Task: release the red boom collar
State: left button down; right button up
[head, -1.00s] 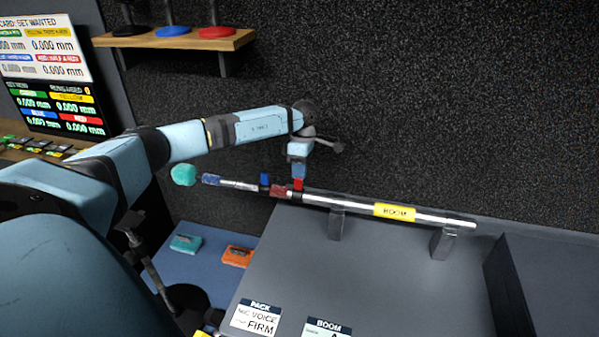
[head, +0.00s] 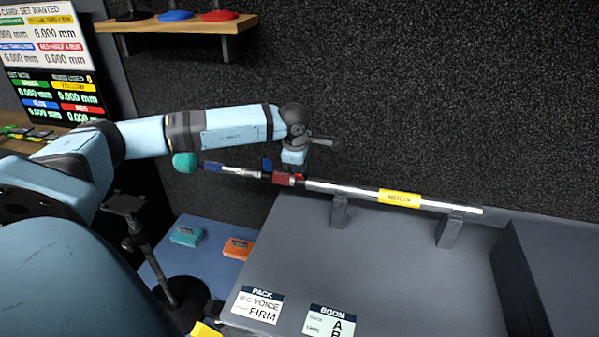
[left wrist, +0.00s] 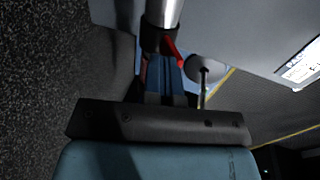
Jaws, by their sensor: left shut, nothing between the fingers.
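The boom, a silver pole with a yellow label (head: 400,198), lies across brackets on a grey bench. Its red collar (head: 284,179) is towards the left end, with a bright red lever (head: 299,177) just right of it. My left gripper (head: 293,168) is at the far side of the pole beside this lever, its fingertips hidden in the head view. My right gripper is out of view.
A blue lever (head: 267,163) and a blue collar (head: 213,167) sit further left on the boom, before a teal foam ball (head: 186,162). A black stand (head: 150,255) rises at lower left. A wooden shelf (head: 180,26) hangs above. The bench top's middle is clear.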

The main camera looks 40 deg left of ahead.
pick_arm(q)
jog(key=shift+s+d+f+t+b, duration=0.15)
jog(key=shift+s+f+t+b, duration=0.2)
jog(key=shift+f+t+b, duration=0.2)
jog(key=shift+s+d+t+y+b, duration=0.2)
jog(key=shift+t+y+b, duration=0.15)
jog(key=shift+y+b, duration=0.15)
jog(key=shift+s+d+b, duration=0.15)
jog(key=shift+s+b, duration=0.15)
jog(key=shift+b, duration=0.15)
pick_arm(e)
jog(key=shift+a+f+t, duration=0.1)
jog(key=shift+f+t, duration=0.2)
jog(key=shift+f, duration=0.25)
pick_arm(q)
jog(key=shift+w+a+f+b, duration=0.25)
jog(key=shift+w+a+b, duration=0.15)
jog(key=shift+w, duration=0.25)
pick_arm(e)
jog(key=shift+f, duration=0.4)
